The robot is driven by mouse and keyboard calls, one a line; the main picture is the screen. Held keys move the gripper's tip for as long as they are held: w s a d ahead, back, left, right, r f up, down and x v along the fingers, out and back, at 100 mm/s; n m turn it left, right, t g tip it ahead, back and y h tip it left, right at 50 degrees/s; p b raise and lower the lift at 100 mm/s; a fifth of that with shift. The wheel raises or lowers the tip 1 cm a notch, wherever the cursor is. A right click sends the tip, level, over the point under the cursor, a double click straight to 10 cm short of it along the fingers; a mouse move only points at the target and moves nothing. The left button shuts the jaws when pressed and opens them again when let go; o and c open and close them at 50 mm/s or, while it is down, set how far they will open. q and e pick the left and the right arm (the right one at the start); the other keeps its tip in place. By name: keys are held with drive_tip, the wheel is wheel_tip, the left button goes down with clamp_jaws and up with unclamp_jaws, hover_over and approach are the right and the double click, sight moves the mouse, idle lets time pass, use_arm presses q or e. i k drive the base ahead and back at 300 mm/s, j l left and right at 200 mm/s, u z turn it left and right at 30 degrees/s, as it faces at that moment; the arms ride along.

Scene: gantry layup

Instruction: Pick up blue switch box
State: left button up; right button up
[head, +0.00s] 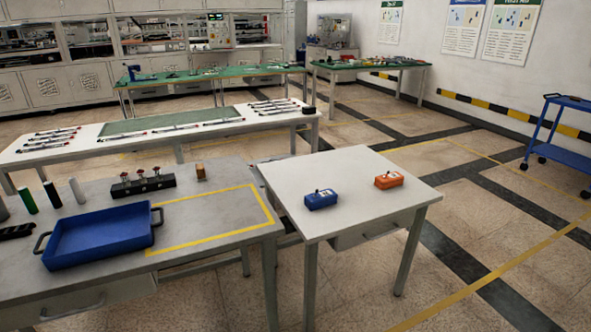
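The blue switch box (321,200) sits upright on the small light-topped table (350,165), left of the table's middle. It has a small toggle and a white mark on its top. An orange switch box (389,180) of like shape stands on the same table, to its right and a little farther back. The two boxes are apart, with bare tabletop between them. Neither of my grippers is in view.
A grey bench (205,255) on the left carries a blue tray (100,238), several cylinders and a yellow-taped rectangle that is empty. A white table (170,150) with rods stands behind. A blue cart (560,140) is at far right. Floor on the right is clear.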

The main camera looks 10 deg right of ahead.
sight(326, 198)
drive_tip(key=i+l+u, duration=0.1)
drive_tip(key=i+l, duration=0.4)
drive_tip(key=l, duration=0.2)
drive_tip(key=i+l+u, duration=0.15)
drive_tip(key=i+l, duration=0.35)
drive_tip(key=l, duration=0.25)
drive_tip(key=j+u, duration=0.05)
